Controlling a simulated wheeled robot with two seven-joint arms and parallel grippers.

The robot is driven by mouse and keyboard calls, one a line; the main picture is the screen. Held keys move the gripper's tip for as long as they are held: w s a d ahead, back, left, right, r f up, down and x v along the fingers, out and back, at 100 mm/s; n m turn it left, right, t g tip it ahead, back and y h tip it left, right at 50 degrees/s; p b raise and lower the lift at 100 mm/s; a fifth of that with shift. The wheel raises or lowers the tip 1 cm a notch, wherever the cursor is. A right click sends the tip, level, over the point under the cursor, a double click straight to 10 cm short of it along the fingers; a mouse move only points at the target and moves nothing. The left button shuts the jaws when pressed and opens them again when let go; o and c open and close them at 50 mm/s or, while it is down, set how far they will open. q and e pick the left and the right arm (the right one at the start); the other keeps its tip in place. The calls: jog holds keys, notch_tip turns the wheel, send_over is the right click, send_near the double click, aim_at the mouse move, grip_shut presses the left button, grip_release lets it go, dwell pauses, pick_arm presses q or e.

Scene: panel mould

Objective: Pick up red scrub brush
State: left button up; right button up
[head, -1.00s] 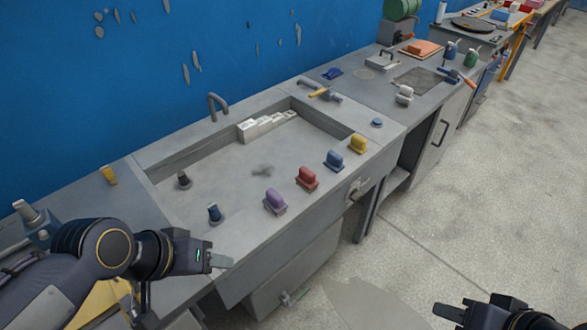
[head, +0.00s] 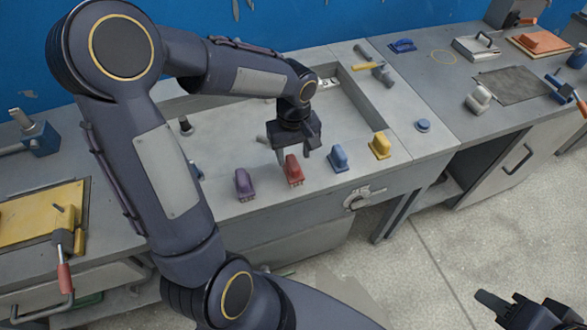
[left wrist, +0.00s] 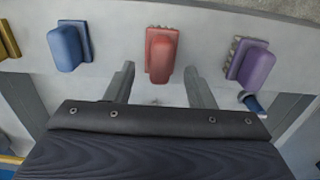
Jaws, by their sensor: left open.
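The red scrub brush (head: 293,170) stands on the front rim of the grey mould, between a purple brush (head: 244,184) and a blue brush (head: 339,158). My left gripper (head: 288,158) is over it, pointing down. In the left wrist view the red brush (left wrist: 160,55) lies ahead of and between the two open fingers of the left gripper (left wrist: 158,85), with a gap on each side. I cannot tell whether the fingers have reached its height. My right gripper (head: 507,310) is at the lower right, far from the brushes; its finger opening is unclear.
A yellow brush (head: 380,146) stands to the right in the same row. A yellow-handled hammer (head: 373,66) lies on the mould's far right rim. A white-grey brush (head: 478,99) stands on the bench to the right. My left arm covers part of the mould.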

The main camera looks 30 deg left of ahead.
aim_at(293, 161)
pick_arm(q)
notch_tip(293, 161, down, 4)
jog(key=shift+f, duration=0.2)
jog(key=shift+c, duration=0.3)
grip_shut()
jog(key=shift+r, duration=0.15)
